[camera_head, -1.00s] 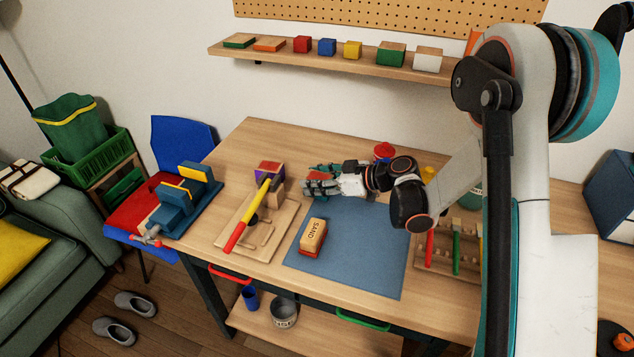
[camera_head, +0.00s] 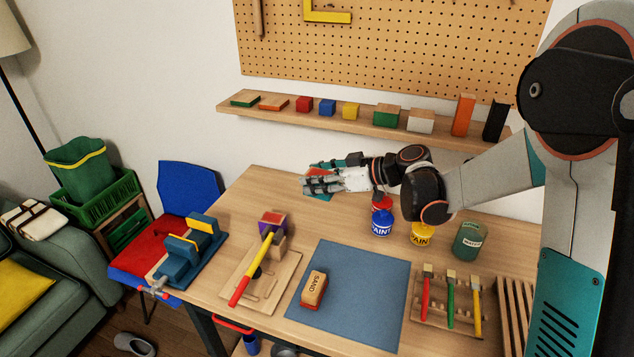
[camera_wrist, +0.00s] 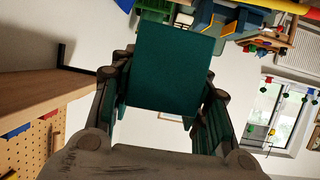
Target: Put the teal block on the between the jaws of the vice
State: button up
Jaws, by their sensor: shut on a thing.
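The teal block (camera_wrist: 170,70) fills the middle of the wrist view, clamped between the two fingers of my gripper (camera_wrist: 163,100). In the head view my gripper (camera_head: 318,182) is in the air above the back of the workbench, and the block is mostly hidden by the fingers there. The blue vice (camera_head: 185,255) with yellow strips on its jaws stands at the left end of the bench. A gap shows between its jaws. My gripper is well to the right of the vice and higher than it.
A wooden board with a yellow-and-red-handled tool (camera_head: 252,270) lies between vice and blue mat (camera_head: 345,290). A sanding block (camera_head: 314,288) rests on the mat. Paint cans (camera_head: 382,222) stand below my wrist. A shelf of blocks (camera_head: 360,123) runs along the wall behind.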

jog(key=s+d+m+t+h, duration=0.2)
jog(key=d+m+t+h, duration=0.1)
jog(key=d, duration=0.7)
jog(key=s+d+m+t+h, duration=0.3)
jog(key=d+m+t+h, duration=0.1)
jog(key=d, duration=0.5)
jog(key=m+h, duration=0.1)
jog(key=m, duration=0.1)
jog(key=shift+s+d+f+m, duration=0.35)
jog(key=shift+m, duration=0.05)
jog(key=shift+d, duration=0.1)
